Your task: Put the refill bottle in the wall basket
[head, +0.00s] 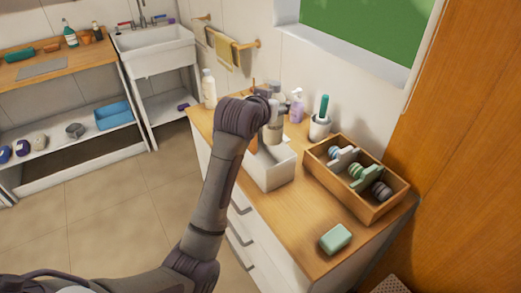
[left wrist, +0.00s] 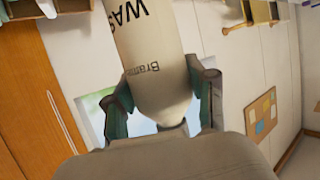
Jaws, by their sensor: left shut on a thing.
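The refill bottle (left wrist: 150,70), cream with dark lettering, is held between the two fingers of my left gripper (left wrist: 163,100) in the left wrist view. In the head view my left gripper (head: 274,108) is above the worktop of the cart, and a pale part of the bottle (head: 272,132) shows beneath it, over a white open box (head: 270,172). The arm and gripper hide part of the bottle and box. I cannot tell whether the bottle touches the box. I cannot clearly make out a basket fixed to the wall. My right gripper is not in view.
A wooden tray (head: 338,188) with rollers, a white cup (head: 320,128) with a green-handled item, a lilac pump bottle (head: 297,106) and a green soap-like block (head: 336,238) stand on the worktop (head: 292,232). Another cream bottle (head: 209,90) stands at its far left end. A towel rail (head: 245,45) is behind.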

